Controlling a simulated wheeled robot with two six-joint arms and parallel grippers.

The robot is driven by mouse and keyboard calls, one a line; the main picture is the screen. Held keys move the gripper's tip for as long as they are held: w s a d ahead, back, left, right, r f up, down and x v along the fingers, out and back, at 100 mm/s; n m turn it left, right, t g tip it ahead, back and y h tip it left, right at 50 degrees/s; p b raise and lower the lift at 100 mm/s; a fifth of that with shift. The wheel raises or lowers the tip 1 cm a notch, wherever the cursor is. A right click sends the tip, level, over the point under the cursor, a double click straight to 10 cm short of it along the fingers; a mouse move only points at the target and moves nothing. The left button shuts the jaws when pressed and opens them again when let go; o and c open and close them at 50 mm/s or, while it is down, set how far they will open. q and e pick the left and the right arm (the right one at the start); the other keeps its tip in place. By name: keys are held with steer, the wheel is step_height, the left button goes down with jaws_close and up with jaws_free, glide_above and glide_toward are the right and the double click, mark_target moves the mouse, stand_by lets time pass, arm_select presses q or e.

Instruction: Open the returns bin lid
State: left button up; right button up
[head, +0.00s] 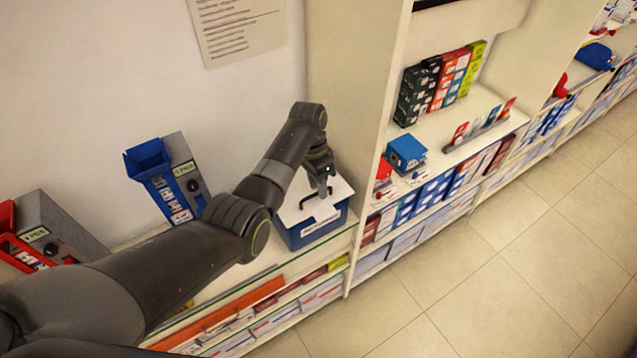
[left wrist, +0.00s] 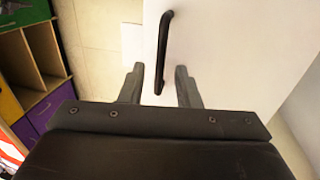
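The returns bin is a blue box (head: 312,233) with a white lid (head: 338,188) on the counter beside the shelf's side panel. The lid looks closed in the head view. My left gripper (head: 318,192) is right at the lid. In the left wrist view the black bar handle (left wrist: 164,45) stands on the white lid (left wrist: 235,45). The two fingers of my left gripper (left wrist: 159,72) are apart, one on each side of the handle's near end, with gaps visible on both sides. My right gripper is in neither view.
Two small dispensers, one blue (head: 160,178) and one red (head: 28,250), stand on the counter to the left. A tall white panel (head: 345,90) rises beside the bin. Shelves with boxes (head: 435,85) lie to the right, and the tiled floor (head: 520,240) is clear.

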mark_target(313, 192)
arm_select(q)
jaws_close()
steer(key=shift+w+r, duration=0.1)
steer(key=shift+r, duration=0.05)
steer(key=shift+w+a+r+g+h+b, duration=0.3)
steer(key=shift+r+g+b, duration=0.15)
steer(key=shift+r, duration=0.2)
steer(key=shift+w+a+r+g+h+b, duration=0.15)
steer(key=shift+w+r+g+h+b, duration=0.2)
steer(key=shift+r+b, duration=0.25)
steer(key=shift+w+a+r+g+h+b, duration=0.3)
steer(key=shift+r+g+b, duration=0.15)
steer(key=shift+r, duration=0.2)
steer(key=a+b+v, duration=0.1)
steer(key=b+v, duration=0.5)
steer(key=shift+w+f, duration=0.35)
steer(key=shift+w, duration=0.05)
